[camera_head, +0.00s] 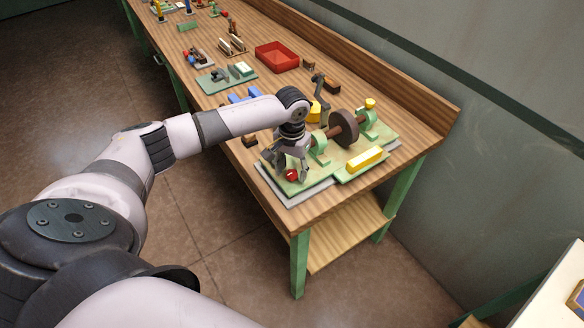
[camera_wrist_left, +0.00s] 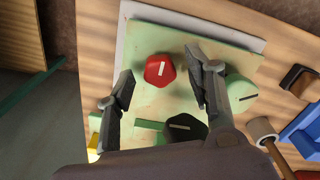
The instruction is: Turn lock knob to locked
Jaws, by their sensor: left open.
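The red knob (camera_head: 291,175), with a short white line on top, sits at the near left corner of the green machine plate (camera_head: 318,187). In the left wrist view the same red knob (camera_wrist_left: 159,69) lies ahead between the two fingers, its line roughly upright. My left gripper (camera_head: 291,167) points down over the knob. In its own wrist view the left gripper (camera_wrist_left: 160,88) is open, with a gap on both sides of the knob. I cannot tell how high the fingertips are above the plate. My right gripper is not in view.
A green round part (camera_wrist_left: 241,92) with a dark line is beside the right finger. A brown wheel (camera_head: 343,128) on a shaft and a yellow bar (camera_head: 364,160) stand on the plate. A red tray (camera_head: 277,57) lies farther back on the wooden bench (camera_head: 392,87).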

